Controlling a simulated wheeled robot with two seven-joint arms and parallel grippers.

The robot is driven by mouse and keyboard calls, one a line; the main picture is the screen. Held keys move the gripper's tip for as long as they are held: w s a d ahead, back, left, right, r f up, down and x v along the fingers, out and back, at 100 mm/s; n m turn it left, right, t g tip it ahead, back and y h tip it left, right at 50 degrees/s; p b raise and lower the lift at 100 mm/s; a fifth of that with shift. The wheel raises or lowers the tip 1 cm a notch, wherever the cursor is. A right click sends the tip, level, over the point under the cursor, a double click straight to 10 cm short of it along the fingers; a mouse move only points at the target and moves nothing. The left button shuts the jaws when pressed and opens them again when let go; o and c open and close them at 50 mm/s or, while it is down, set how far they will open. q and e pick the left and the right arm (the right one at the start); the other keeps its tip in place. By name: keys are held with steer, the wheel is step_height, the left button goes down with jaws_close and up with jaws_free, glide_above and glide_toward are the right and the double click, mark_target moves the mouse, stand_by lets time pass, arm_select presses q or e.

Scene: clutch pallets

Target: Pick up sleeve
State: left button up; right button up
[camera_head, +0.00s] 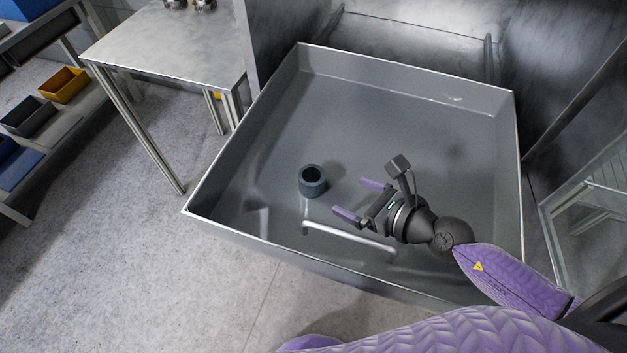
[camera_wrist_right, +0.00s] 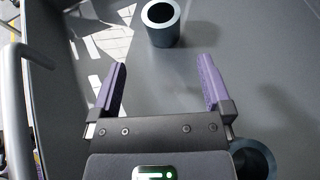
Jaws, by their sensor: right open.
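A dark blue-grey sleeve (camera_head: 312,190), a short hollow cylinder, stands upright on the floor of a grey tray (camera_head: 395,105). My right gripper (camera_head: 349,196) is open and empty inside the tray, to the right of the sleeve, with its purple fingers pointing towards it. In the right wrist view, the sleeve (camera_wrist_right: 163,34) is at the top, beyond the open fingertips (camera_wrist_right: 162,63) and apart from them. A second dark round hollow thing (camera_wrist_right: 254,160) shows at the lower right of that view, partly hidden by my gripper. My left gripper is not in view.
The tray has raised walls all around. A metal bar handle (camera_head: 350,238) is near its front edge, and the bar also shows in the right wrist view (camera_wrist_right: 14,110). A steel table (camera_head: 165,45) stands left. Shelves hold bins, including a yellow one (camera_head: 63,84).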

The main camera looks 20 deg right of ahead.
mark_target(305, 172)
steer(key=x, duration=0.3)
steer(key=b+x, duration=0.1)
steer(key=x, duration=0.6)
steer(key=shift+w+r, duration=0.15)
steer(key=shift+r, duration=0.2)
jaws_close()
